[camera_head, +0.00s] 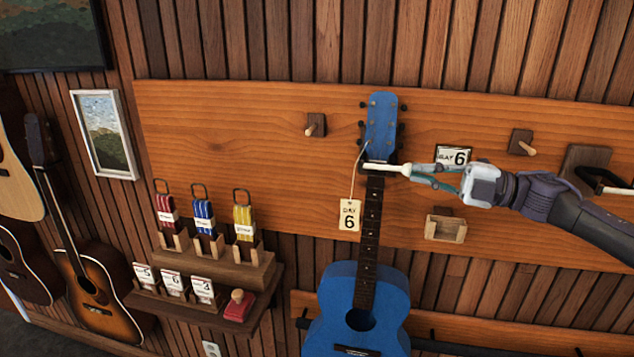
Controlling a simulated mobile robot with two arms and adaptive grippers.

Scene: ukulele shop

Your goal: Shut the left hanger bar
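The blue ukulele (366,303) hangs upright on the wooden board, its headstock (380,125) at the top and a "DAY 6" tag (349,215) on a string beside its neck. The left hanger's cream bar (386,170) lies across the front of the neck, just below the headstock; the hanger's mount is mostly hidden. My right gripper (411,173) reaches in from the right, with its fingertips at the bar's right end. Whether they grip the bar or only touch it is unclear. My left gripper is not in view.
Another dark hanger (585,165) is at the right, partly behind my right arm. Two pegs (316,125) (521,142), a "6" card (454,156) and a small wooden holder (446,228) sit on the board. A shelf (205,288) with string packs stands lower left. Guitars (94,290) hang far left.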

